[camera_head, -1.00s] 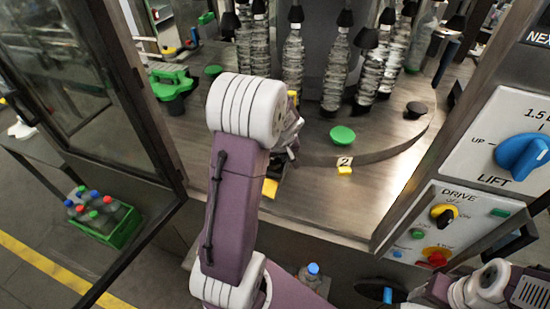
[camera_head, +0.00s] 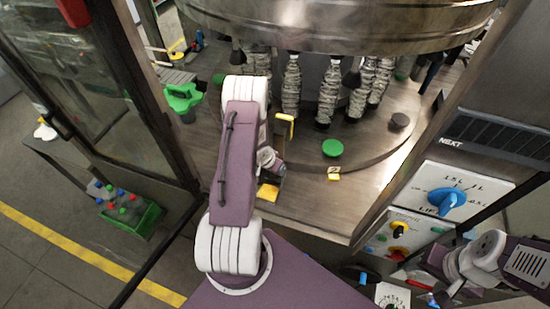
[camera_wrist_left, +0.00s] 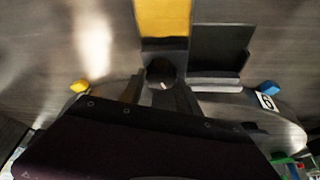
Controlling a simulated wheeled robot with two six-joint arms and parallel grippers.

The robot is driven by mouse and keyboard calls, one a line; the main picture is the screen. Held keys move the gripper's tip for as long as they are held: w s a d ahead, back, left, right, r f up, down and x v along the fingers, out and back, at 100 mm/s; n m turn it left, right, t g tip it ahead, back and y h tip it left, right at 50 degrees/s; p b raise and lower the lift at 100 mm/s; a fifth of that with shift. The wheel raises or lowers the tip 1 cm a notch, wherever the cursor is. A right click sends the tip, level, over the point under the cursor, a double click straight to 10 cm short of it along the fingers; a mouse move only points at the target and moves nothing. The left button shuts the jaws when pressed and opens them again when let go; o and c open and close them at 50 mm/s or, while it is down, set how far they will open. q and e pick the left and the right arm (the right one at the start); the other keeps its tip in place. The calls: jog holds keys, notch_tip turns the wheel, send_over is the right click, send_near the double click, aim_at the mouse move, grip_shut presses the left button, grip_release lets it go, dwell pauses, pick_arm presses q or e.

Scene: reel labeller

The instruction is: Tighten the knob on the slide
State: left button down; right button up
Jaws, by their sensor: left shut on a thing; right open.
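In the left wrist view, a dark round knob (camera_wrist_left: 162,71) sits below a yellow upright plate (camera_wrist_left: 163,22), with a dark bracket (camera_wrist_left: 222,50) beside it. My left gripper (camera_wrist_left: 161,88) is shut on the knob, one finger on each side. In the head view the yellow plate (camera_head: 285,122) stands on the machine deck just right of my left forearm. The knob and left fingertips are mostly hidden there by my arm. My right gripper (camera_head: 432,290) is open and empty at the lower right, in front of the control panel.
The panel with a blue lift dial (camera_head: 448,200) is at right.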

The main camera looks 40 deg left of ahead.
pick_arm(q)
jog(key=shift+w+r+m+p, duration=0.1)
jog(key=shift+r+m+p, duration=0.2)
jog(key=shift+m, duration=0.2)
jog(key=shift+a+f+m+h, duration=0.1)
jog(key=shift+f+m+h, duration=0.05)
jog(key=shift+m+h, duration=0.15)
jog(key=shift+f+m, duration=0.1)
jog(key=shift+m, duration=0.3)
jog(key=shift+m+h, duration=0.5)
jog(key=shift+m, duration=0.4)
pick_arm(e)
jog(key=shift+r, duration=0.85)
pick_arm(q)
jog(key=c, duration=0.9)
grip_release()
jog(key=shift+o, duration=0.2)
